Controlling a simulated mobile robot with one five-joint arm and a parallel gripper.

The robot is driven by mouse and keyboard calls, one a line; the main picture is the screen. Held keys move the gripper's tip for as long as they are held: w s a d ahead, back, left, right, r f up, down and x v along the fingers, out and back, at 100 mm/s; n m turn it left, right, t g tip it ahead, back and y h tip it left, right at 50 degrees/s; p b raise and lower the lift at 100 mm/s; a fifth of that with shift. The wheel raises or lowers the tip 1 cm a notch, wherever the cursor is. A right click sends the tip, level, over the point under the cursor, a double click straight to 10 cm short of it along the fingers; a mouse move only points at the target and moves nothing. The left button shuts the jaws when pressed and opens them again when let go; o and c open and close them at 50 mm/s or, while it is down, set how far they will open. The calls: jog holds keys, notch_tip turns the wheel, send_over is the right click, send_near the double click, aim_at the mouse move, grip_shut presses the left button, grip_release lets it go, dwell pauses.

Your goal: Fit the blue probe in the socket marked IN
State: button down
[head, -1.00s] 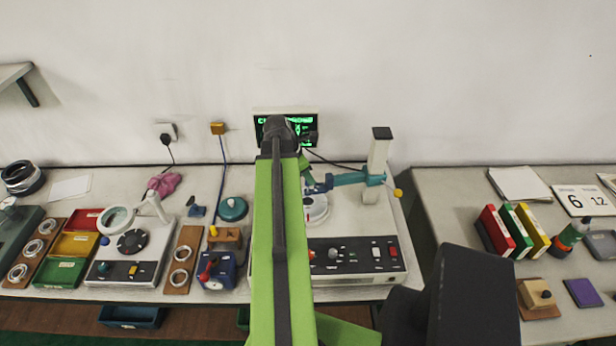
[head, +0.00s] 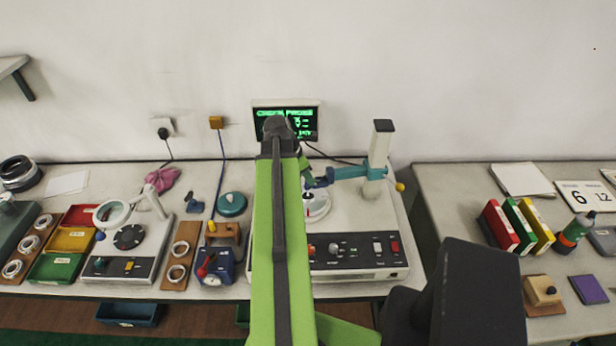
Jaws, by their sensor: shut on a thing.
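My green arm rises through the middle of the picture, and its jaws are hidden behind it or behind the wrist. I cannot make out what they hold. The main console (head: 360,262) stands behind the arm, with knobs and a red switch on its front panel. A dark blue part (head: 319,181) shows just right of my arm, at the end of the console's teal swing arm (head: 350,172). I cannot tell whether it is the blue probe.
A screen (head: 305,123) at the wall reads something like CHECK PROBE. Left are a blue gauge box (head: 215,268), a ring board (head: 179,262), a magnifier unit (head: 125,262) and coloured trays. The column (head: 380,150) stands tall. A gap separates the right table (head: 450,200).

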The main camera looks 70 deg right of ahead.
jog(key=c, duration=1.3)
grip_release()
jog(key=p+v, duration=1.6)
jog(key=v, duration=0.1)
jog(key=shift+a+r, duration=0.15)
